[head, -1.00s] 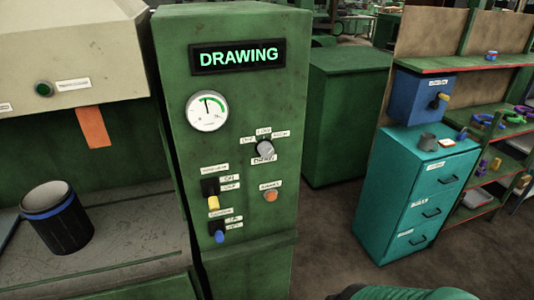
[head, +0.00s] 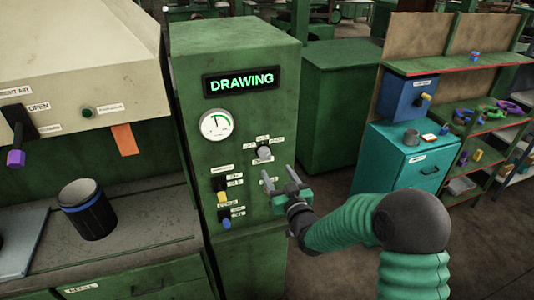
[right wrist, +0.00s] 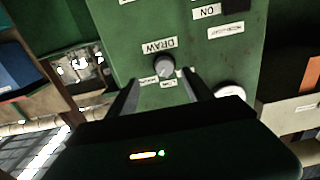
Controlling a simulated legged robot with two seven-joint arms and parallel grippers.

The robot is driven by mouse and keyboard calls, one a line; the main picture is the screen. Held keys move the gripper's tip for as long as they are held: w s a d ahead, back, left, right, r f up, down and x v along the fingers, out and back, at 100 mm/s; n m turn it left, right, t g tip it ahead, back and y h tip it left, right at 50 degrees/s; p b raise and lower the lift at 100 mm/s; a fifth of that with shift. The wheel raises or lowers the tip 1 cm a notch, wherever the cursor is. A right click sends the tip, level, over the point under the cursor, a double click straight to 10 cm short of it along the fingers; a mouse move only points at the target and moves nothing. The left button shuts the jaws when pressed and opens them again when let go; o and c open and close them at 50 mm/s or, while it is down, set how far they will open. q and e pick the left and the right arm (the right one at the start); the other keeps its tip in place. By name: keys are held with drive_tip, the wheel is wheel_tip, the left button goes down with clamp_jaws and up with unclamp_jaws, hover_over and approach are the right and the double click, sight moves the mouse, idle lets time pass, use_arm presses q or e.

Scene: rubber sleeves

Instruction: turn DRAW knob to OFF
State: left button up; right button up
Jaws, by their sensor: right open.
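The DRAW knob (head: 264,152) is a small grey round knob on the green cabinet's front, below and right of the gauge. Its small labels are hard to read in the head view, so I cannot tell its setting. My right gripper (head: 283,181) is open and empty, in front of the panel just below the knob. In the right wrist view, which looks upside down, the knob (right wrist: 163,66) lies just past the gap between the two open fingers (right wrist: 160,82), with the DRAW label beside it. My left gripper is not in view.
The lit display (head: 240,82) reads DRAWING above a round gauge (head: 216,124). A yellow switch (head: 221,196) and a blue switch (head: 226,222) sit lower left on the panel. A dark canister (head: 88,210) stands on the left bench. A teal drawer cabinet (head: 395,170) stands right.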

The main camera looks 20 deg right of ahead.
sight(266, 157)
drive_tip(key=w, duration=0.3)
drive_tip(key=w+a+p, duration=0.1)
drive_tip(key=w, duration=0.1)
drive_tip(key=w+p, duration=0.1)
drive_tip(key=w, duration=0.2)
drive_tip(key=shift+w+a+r, duration=0.2)
drive_tip(key=shift+w+a, duration=0.1)
drive_tip(key=shift+a, duration=0.05)
drive_tip(key=shift+w, duration=0.25)
drive_tip(key=shift+d, duration=0.4)
drive_tip(key=shift+c, duration=0.2)
drive_tip(key=shift+s+d, duration=0.1)
drive_tip(key=shift+c, duration=2.3)
drive_tip(key=shift+a, duration=0.3)
clamp_jaws()
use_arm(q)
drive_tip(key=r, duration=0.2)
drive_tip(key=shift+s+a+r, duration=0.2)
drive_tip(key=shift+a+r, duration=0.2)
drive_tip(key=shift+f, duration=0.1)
use_arm(e)
drive_tip(key=shift+d, duration=0.1)
